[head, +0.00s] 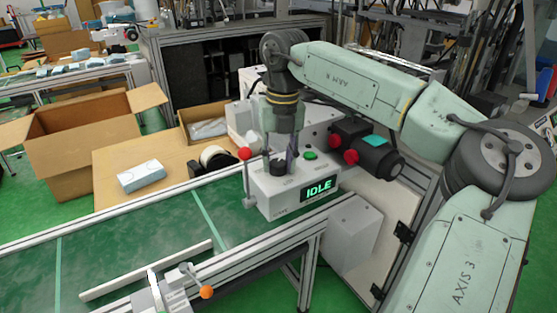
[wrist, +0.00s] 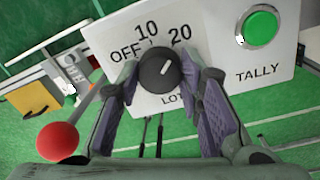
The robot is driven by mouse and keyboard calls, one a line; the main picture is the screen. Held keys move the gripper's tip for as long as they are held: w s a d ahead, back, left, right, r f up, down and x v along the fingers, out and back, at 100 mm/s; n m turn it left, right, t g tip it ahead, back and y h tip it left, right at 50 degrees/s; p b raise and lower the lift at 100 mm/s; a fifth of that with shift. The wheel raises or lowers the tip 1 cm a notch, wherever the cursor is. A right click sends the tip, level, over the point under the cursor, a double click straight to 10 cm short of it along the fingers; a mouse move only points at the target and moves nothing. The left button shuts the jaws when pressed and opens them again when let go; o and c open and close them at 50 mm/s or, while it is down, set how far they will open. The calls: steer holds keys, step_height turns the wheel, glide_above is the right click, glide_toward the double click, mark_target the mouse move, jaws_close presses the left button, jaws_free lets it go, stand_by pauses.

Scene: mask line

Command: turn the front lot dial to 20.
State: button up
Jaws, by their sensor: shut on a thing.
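The front lot dial (wrist: 158,80) is a round black knob on a pale grey control box, labelled "LOT" below and "OFF", "10" and "20" around its top. Its white mark points up and right, roughly toward "20". My gripper (wrist: 163,72) is shut on the dial, with one purple-padded finger on each side of it. In the head view my gripper (head: 281,160) reaches down to the box from above, and the dial (head: 277,168) shows dark at its tip. The finger on the right partly covers the "LOT" label.
A red-ball lever (head: 246,154) stands left of the dial; its red ball (wrist: 58,142) is close to my gripper in the wrist view. A green TALLY button (head: 310,155) is to the right. The display (head: 319,189) reads "IDLE". A green conveyor (head: 150,240) runs left.

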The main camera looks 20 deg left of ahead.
mark_target(282, 163)
stand_by(0.3)
steer(key=o, duration=1.2)
steer(key=shift+c, duration=0.2)
step_height(282, 163, up, 12)
steer(key=shift+d, duration=0.25)
steer(key=shift+w, duration=0.1)
